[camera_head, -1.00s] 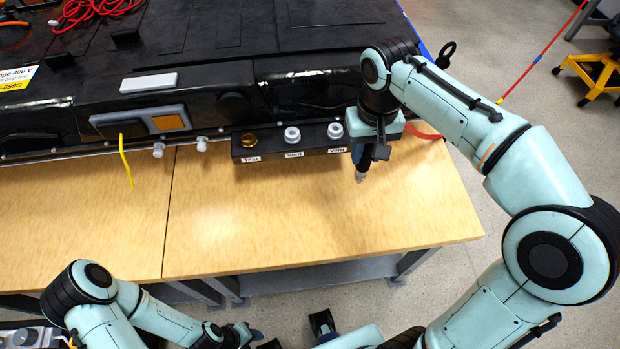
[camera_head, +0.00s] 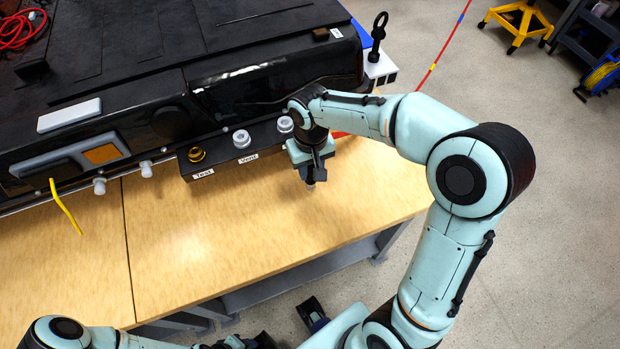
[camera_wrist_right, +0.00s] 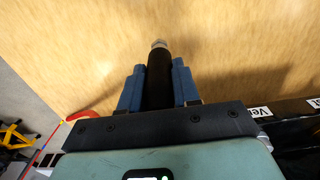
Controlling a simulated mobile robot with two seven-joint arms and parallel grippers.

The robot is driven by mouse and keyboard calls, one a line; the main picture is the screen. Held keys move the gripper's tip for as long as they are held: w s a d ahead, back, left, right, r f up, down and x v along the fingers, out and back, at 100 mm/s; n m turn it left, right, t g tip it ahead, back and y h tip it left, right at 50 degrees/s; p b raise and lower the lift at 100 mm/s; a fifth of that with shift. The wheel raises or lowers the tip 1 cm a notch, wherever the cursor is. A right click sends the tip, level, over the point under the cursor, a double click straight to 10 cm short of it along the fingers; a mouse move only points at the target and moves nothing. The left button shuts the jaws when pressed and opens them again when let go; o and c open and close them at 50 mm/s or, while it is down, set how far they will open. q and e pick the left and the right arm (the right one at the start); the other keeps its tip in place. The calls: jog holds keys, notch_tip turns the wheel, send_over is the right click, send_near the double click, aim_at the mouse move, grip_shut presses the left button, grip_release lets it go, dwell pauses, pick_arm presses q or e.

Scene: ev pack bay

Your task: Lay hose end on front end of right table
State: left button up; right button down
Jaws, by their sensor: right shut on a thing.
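My right gripper (camera_head: 312,172) is shut on the hose end (camera_wrist_right: 158,78), a black cylinder with a metallic tip. In the right wrist view the blue fingers flank it. The tip points at the bare wood of the right table (camera_head: 225,235). I cannot tell whether the tip touches the wood. In the head view the gripper is near the table's right end, just right of the port block, and mostly hides the hose end. My left gripper (camera_head: 245,342) is partly cut off at the bottom edge; its jaws are unclear.
The black battery pack (camera_head: 270,75) covers the table's back. A port block (camera_head: 222,163) with Test and Vent labels stands along its front. A yellow cable (camera_head: 66,207) hangs at left. A red piece (camera_wrist_right: 82,115) lies beside the gripper. The front tabletop is clear.

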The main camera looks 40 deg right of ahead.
aim_at(310, 177)
jog(key=shift+f, duration=2.4)
jog(key=shift+f+b, duration=0.1)
jog(key=shift+b, duration=0.25)
jog(key=shift+f, duration=0.15)
jog(key=c, duration=0.8)
grip_release()
jog(key=shift+r, duration=0.55)
notch_tip(310, 177, up, 11)
jog(key=shift+r+p, duration=0.2)
jog(key=shift+p, duration=0.7)
